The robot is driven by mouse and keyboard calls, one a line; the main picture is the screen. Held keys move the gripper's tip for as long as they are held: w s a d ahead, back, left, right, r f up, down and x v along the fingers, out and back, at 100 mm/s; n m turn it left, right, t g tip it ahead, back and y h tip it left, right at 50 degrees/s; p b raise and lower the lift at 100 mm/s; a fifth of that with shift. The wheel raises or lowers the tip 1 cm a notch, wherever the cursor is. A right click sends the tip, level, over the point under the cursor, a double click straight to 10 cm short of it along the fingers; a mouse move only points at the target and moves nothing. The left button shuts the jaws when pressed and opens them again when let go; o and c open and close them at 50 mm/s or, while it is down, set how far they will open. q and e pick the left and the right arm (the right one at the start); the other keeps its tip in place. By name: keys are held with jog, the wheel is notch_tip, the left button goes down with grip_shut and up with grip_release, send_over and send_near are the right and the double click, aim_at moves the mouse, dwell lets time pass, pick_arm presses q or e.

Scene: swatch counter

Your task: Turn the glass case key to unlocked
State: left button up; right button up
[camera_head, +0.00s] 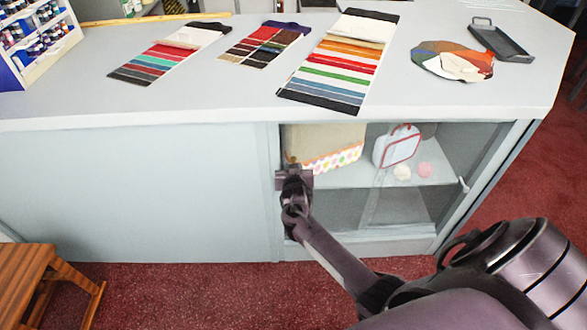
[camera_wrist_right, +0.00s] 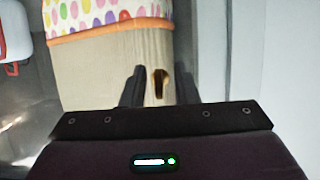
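The glass case (camera_head: 400,205) is set into the front of the counter, with a clear front and a shelf inside. A small brass key (camera_wrist_right: 158,84) shows in the right wrist view, in front of a beige box. My right gripper (camera_head: 293,180) is at the left edge of the glass case. In the right wrist view its two dark fingers (camera_wrist_right: 160,74) stand apart on either side of the key, with a visible gap on each side. I cannot tell the lock's state. My left gripper is in neither view.
Behind the glass are a beige box with a dotted band (camera_head: 325,150), a red-trimmed white case (camera_head: 397,146) and two small balls. Fabric swatches (camera_head: 330,68) and a grey tray (camera_head: 502,42) lie on the countertop. A wooden stool (camera_head: 40,270) stands at lower left.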

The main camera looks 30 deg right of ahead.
jog(key=v, duration=0.7)
jog(key=shift+s+a+p, duration=0.15)
jog(key=shift+s+p, duration=0.2)
jog(key=shift+p, duration=0.1)
jog(key=shift+r, duration=0.1)
jog(key=s+a+f+n+g+y, duration=0.25)
jog(key=s+f, duration=0.55)
jog(key=f, duration=0.5)
jog(key=s+a+f+n+g+y, duration=0.2)
jog(key=s+a+f+n, duration=0.15)
jog(key=s+f, duration=0.65)
jog(key=s+a+f+n+g+y, duration=0.1)
jog(key=s+a+f+g, duration=0.1)
jog(key=s+f, duration=0.3)
jog(key=s+a+f+g, duration=0.2)
jog(key=s+f, duration=0.3)
jog(key=s, duration=0.9)
jog(key=s+a+f+n+g+y, duration=0.1)
jog(key=s+f+g, duration=0.1)
jog(key=s+f, duration=0.3)
jog(key=s, duration=0.4)
jog(key=shift+s+a+f+n+y, duration=0.2)
jog(key=shift+a+f+n+y, duration=0.1)
jog(key=shift+a+y, duration=0.1)
